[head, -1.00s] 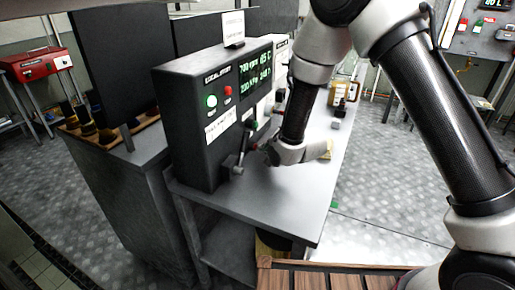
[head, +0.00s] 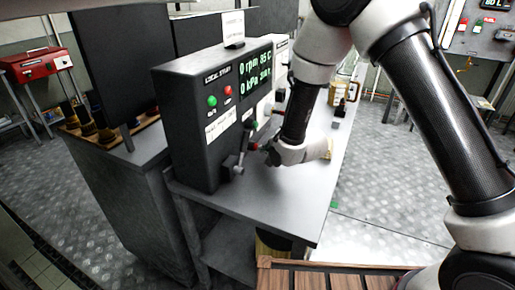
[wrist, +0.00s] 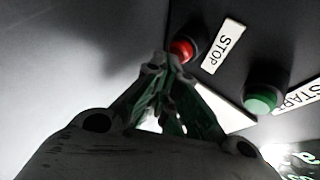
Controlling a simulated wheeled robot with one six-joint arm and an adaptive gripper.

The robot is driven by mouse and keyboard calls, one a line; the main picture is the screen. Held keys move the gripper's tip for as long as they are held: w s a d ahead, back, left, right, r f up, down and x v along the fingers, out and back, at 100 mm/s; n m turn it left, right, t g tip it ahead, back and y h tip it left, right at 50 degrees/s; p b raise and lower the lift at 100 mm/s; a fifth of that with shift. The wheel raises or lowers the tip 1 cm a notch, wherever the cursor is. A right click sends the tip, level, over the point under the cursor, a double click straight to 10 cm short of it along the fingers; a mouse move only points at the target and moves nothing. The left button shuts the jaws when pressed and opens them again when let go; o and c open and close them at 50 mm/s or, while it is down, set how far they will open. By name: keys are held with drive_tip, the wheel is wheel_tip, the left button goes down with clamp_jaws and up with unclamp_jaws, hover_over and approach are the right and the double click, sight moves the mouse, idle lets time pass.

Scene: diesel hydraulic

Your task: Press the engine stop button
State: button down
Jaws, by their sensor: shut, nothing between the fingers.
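The red stop button (wrist: 182,50) shows in the wrist view beside a white STOP label (wrist: 222,47). My gripper (wrist: 168,68) is shut and empty, with its fingertips at the lower left edge of the red button. I cannot tell whether they touch it. In the head view the arm's end is low beside the dark control box (head: 195,145), and the fingertips are not clear. The box display (head: 255,78) reads 0 rpm, 85 C and 0 kPa. A red round fixture (head: 228,90) and a green one (head: 212,101) sit on its face.
A green button (wrist: 262,97) with a START label (wrist: 300,97) is close by in the wrist view. A grey lever (head: 238,168) stands before the box on the metal table (head: 285,195). Bottles (head: 340,90) stand farther back.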

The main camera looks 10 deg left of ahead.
drive_tip(key=shift+s+d, duration=0.2)
drive_tip(key=shift+d, duration=0.35)
drive_tip(key=shift+s+d, duration=0.3)
drive_tip(key=shift+d, duration=0.5)
drive_tip(key=shift+s+d, duration=0.3)
drive_tip(key=shift+d, duration=0.45)
drive_tip(key=shift+s+d, duration=0.3)
drive_tip(key=shift+d, duration=0.5)
drive_tip(key=s+d+r+n+g+h, duration=0.1)
drive_tip(key=s+d+r+n+h, duration=0.15)
drive_tip(key=d+r, duration=0.8)
drive_tip(key=s+d+r+n+g+h, duration=0.1)
drive_tip(key=s+d+r+n+h, duration=0.15)
drive_tip(key=d+r, duration=0.75)
drive_tip(key=s+d+r+n+g, duration=0.1)
drive_tip(key=s+d, duration=0.3)
drive_tip(key=s, duration=0.4)
drive_tip(key=s+d+r+n+g+h, duration=0.1)
drive_tip(key=s+d+r+n, duration=0.1)
drive_tip(key=s+d, duration=0.3)
drive_tip(key=s+d+r+n+g, duration=0.1)
drive_tip(key=s+d+r, duration=0.2)
drive_tip(key=s, duration=1)
drive_tip(key=shift+d+r+h, duration=0.2)
drive_tip(key=shift+d+h, duration=0.2)
drive_tip(key=shift+d, duration=0.7)
